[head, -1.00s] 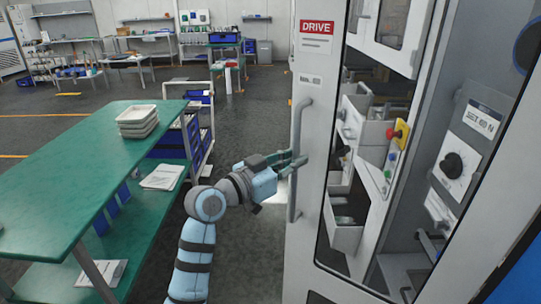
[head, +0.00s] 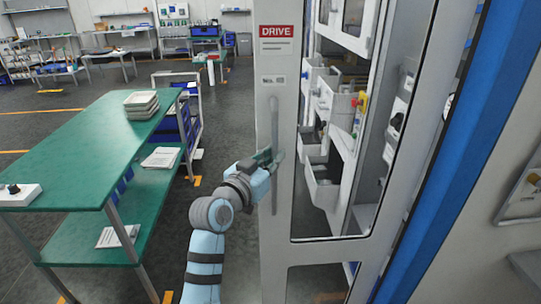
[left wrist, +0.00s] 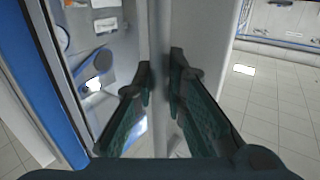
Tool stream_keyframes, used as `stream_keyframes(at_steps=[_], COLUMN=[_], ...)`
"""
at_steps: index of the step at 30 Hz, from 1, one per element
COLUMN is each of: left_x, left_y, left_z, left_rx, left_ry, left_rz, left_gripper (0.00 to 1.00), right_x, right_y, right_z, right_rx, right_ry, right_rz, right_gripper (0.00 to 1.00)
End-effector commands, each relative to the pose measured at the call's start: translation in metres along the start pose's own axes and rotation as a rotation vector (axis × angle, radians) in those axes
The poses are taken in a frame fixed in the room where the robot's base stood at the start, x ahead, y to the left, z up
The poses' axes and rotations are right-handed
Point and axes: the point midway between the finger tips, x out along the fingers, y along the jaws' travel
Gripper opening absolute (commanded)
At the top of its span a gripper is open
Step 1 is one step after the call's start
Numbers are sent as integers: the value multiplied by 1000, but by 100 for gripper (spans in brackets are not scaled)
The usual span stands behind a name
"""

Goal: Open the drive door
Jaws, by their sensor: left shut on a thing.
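The drive door (head: 287,110) is a tall grey-white panel with a glazed window and a red DRIVE label (head: 276,31). Its long vertical grey handle (head: 274,120) runs along the left edge. My left gripper (head: 272,160) is shut on this handle at its lower half, with the arm coming up from below. In the left wrist view, the two dark green fingers (left wrist: 161,82) stand on either side of the upright bar (left wrist: 158,35). How far the door stands from its frame is hard to tell. My right gripper is not in view.
A green two-level bench (head: 85,150) with stacked trays (head: 141,103) stands at left, with a cart (head: 180,120) behind it. White bins (head: 320,185) show through the door window. A blue post (head: 455,150) stands at right. Floor is open beyond the cart.

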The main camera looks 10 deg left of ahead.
Motion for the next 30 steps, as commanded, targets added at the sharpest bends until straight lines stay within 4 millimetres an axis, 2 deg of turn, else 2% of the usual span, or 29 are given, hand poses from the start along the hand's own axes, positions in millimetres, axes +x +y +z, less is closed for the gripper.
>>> stream_keyframes(at_steps=[1,13,14,18,26,30], left_x=[0,-3,-3,-3,-3,-16], left_y=[0,-6,-6,-7,-7,-6], left_z=[-5,-5,-5,-4,-2,-2], left_rx=[-2,-3,-3,-3,-1,-1], left_ry=[11,13,13,10,7,7], left_rz=[-5,-25,-25,-26,-25,-25], left_gripper=[0,0,14,33,33,33], right_x=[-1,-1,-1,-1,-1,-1], right_y=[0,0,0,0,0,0], right_z=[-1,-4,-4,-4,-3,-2], right_rx=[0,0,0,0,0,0], right_ry=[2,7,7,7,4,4], right_rz=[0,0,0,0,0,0], right_gripper=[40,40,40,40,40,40])
